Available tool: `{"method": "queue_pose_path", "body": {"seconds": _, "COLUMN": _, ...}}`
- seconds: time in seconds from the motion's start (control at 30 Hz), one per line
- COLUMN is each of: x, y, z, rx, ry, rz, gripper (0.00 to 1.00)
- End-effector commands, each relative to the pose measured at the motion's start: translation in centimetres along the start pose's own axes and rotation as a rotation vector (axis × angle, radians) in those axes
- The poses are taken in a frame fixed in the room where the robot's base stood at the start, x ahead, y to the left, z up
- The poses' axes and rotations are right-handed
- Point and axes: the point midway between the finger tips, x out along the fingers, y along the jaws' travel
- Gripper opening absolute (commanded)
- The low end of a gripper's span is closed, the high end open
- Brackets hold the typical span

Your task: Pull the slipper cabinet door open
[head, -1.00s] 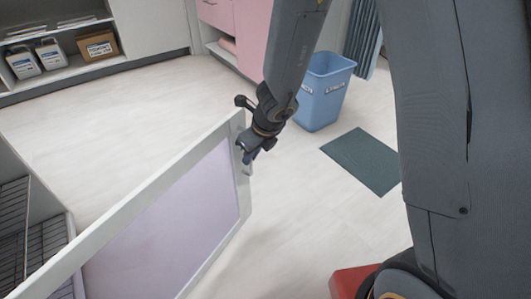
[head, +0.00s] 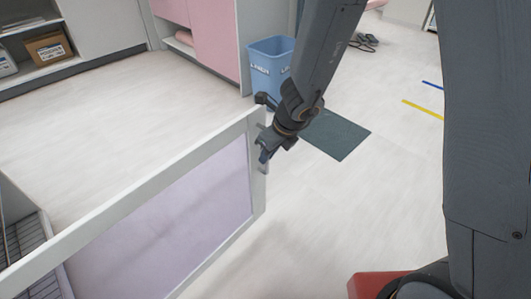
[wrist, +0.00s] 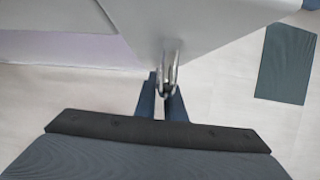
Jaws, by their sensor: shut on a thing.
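The slipper cabinet door (head: 165,215) has a white frame and a pale lilac panel. It stands swung out from the cabinet (head: 22,250) at the lower left, whose wire shelves show behind it. My gripper (head: 264,157) is at the door's free upper edge. In the wrist view, its two dark fingers (wrist: 162,95) are shut on a shiny metal loop handle (wrist: 170,66) fixed to the door face. The fingertips partly hide the handle.
A blue bin (head: 268,62) stands beyond the gripper, near a pink cabinet (head: 212,35). A dark green mat (head: 334,134) lies on the floor to the right. Open shelves with a cardboard box (head: 48,48) are at the back left. The floor around the door is mostly clear.

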Motion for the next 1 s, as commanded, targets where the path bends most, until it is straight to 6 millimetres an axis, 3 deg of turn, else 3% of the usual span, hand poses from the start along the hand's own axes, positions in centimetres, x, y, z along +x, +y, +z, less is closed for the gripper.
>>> {"method": "queue_pose_path", "body": {"seconds": 0.23, "x": 0.2, "y": 0.6, "z": 0.3, "rx": -0.007, "ry": -0.001, "rz": 0.005, "gripper": 0.0}}
{"method": "queue_pose_path", "body": {"seconds": 0.27, "x": 0.2, "y": 0.7, "z": 0.3, "rx": -0.007, "ry": -0.001, "rz": 0.005, "gripper": 0.13}}
{"method": "queue_pose_path", "body": {"seconds": 0.37, "x": 0.2, "y": 0.6, "z": 0.4, "rx": -0.006, "ry": -0.001, "rz": 0.004, "gripper": 0.28}}
{"method": "queue_pose_path", "body": {"seconds": 0.73, "x": -0.3, "y": 0.1, "z": 0.3, "rx": 0.0, "ry": -0.002, "rz": -0.001, "gripper": 0.28}}
{"method": "queue_pose_path", "body": {"seconds": 1.0, "x": -3.5, "y": 0.2, "z": 0.4, "rx": 0.0, "ry": -0.003, "rz": -0.001, "gripper": 0.28}}
